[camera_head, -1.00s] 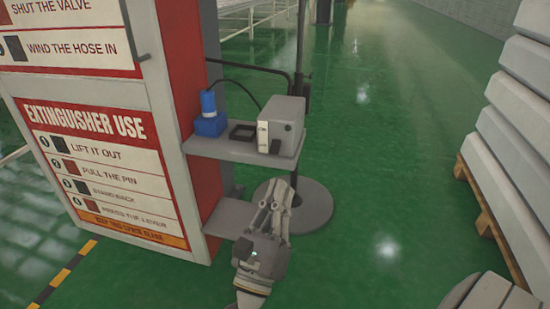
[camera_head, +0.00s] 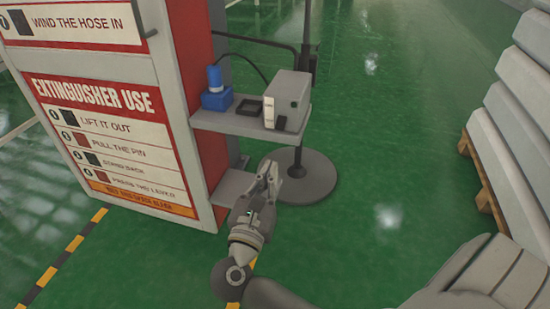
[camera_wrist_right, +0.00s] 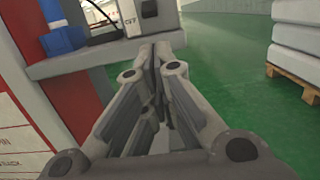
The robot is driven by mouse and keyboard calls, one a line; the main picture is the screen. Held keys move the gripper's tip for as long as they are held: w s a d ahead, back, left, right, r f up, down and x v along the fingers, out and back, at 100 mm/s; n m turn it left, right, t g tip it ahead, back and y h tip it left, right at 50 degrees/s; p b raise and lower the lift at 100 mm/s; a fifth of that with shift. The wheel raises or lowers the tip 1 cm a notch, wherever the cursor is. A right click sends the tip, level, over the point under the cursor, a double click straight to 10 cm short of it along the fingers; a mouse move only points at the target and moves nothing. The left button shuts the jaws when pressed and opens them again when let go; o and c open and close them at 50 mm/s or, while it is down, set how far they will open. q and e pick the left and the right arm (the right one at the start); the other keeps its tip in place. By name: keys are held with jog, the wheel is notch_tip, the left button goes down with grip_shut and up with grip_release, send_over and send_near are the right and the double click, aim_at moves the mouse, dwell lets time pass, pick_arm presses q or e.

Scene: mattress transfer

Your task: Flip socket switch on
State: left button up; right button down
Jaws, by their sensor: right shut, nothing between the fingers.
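The grey socket box (camera_head: 291,93) stands at the right end of a grey shelf (camera_head: 235,121). Its narrow front carries a white switch panel (camera_head: 269,112) with small lettering, which also shows at the top of the right wrist view (camera_wrist_right: 129,17); I cannot tell the switch's position. My right gripper (camera_head: 269,168) is shut and empty, below and in front of the shelf, apart from the box. In the right wrist view its closed fingertips (camera_wrist_right: 161,48) point up toward the shelf edge, just under the box. My left gripper is not in view.
A blue device (camera_head: 215,92) and a black tray (camera_head: 248,108) sit left of the box, with a black cable behind. A round stand base (camera_head: 305,185) is below. A red and white sign cabinet (camera_head: 110,130) is left; stacked mattresses (camera_head: 505,130) are right. Green floor between is clear.

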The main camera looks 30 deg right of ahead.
aim_at(284, 136)
jog(key=x, duration=0.8)
jog(key=shift+w+d+r, duration=0.1)
jog(key=shift+w+d, duration=0.3)
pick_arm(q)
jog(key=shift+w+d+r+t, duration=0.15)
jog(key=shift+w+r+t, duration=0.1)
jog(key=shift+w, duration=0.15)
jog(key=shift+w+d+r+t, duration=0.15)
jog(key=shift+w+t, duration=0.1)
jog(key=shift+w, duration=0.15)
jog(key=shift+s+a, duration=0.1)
pick_arm(e)
jog(key=shift+r, duration=0.1)
